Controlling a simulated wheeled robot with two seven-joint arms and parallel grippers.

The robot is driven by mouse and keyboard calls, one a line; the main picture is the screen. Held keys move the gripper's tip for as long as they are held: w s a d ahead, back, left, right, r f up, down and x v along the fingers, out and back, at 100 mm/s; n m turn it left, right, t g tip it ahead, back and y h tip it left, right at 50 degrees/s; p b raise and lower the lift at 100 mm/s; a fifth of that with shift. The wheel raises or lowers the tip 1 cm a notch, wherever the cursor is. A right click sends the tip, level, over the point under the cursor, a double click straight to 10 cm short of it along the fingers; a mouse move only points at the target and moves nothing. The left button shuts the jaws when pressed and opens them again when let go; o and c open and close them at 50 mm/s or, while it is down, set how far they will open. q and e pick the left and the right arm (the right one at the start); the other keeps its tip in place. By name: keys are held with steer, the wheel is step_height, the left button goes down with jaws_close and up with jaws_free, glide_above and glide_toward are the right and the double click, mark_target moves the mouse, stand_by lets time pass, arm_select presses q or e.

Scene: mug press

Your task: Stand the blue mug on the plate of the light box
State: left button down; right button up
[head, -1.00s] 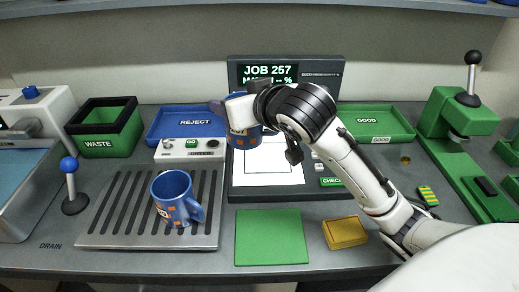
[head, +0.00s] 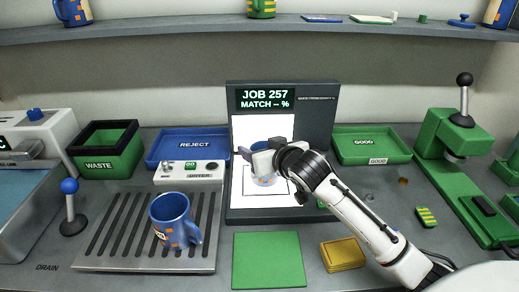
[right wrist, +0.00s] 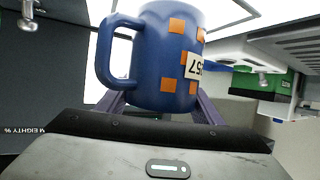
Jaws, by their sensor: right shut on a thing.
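My right gripper (head: 264,163) is shut on a blue mug (head: 264,180) with orange squares. The screen reads JOB 257, MATCH -- %. A second blue mug (head: 170,222) with orange squares stands on the drain rack (head: 110,235). My left gripper is not in view.
A blue REJECT tray (head: 190,145) and the dryer panel (head: 188,172) are left of the light box. A green GOOD tray (head: 372,143) is right of it. A green mat (head: 268,260) and yellow block (head: 342,254) lie in front. A shelf (head: 200,33) runs above.

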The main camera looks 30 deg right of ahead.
steer(key=shift+f, duration=0.1)
steer(key=o, duration=0.9)
steer(key=shift+f, duration=0.2)
steer(key=shift+c, duration=0.2)
steer(key=o, duration=0.4)
steer(key=shift+o, duration=0.2)
steer(key=shift+r, duration=0.15)
steer(key=shift+s+r, duration=0.15)
steer(key=v, duration=1.1)
steer(key=shift+s, duration=0.35)
steer(key=shift+a, duration=0.1)
